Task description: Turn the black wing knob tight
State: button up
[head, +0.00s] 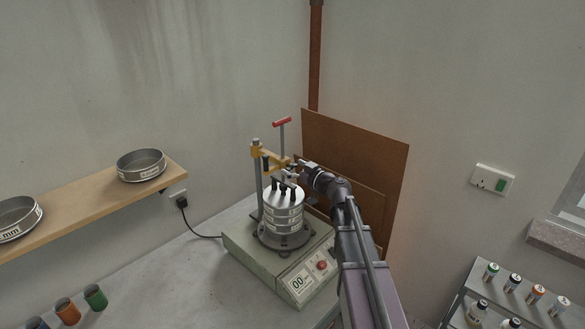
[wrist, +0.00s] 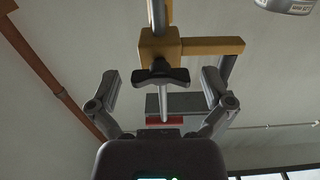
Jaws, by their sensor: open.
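The black wing knob (wrist: 161,77) sits on the yellow clamp block (wrist: 160,47) in the wrist view, its wings lying sideways across the picture. My gripper (wrist: 162,90) is open, with one finger on each side of the knob and a gap visible on both sides. I see no contact. In the head view the yellow clamp arm (head: 268,156) is on an upright post (head: 258,190) above a sieve stack (head: 283,212). My gripper (head: 296,170) is at its right end. The knob cannot be made out clearly there.
The stack stands on a grey shaker base (head: 253,255) with a display and red button. A red-handled T rod (head: 282,122) rises by the clamp. Brown boards (head: 372,150) lean behind my arm. A shelf with sieves (head: 141,165) is left; a bottle rack (head: 490,292) is right.

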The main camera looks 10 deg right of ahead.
jog(key=c, duration=1.1)
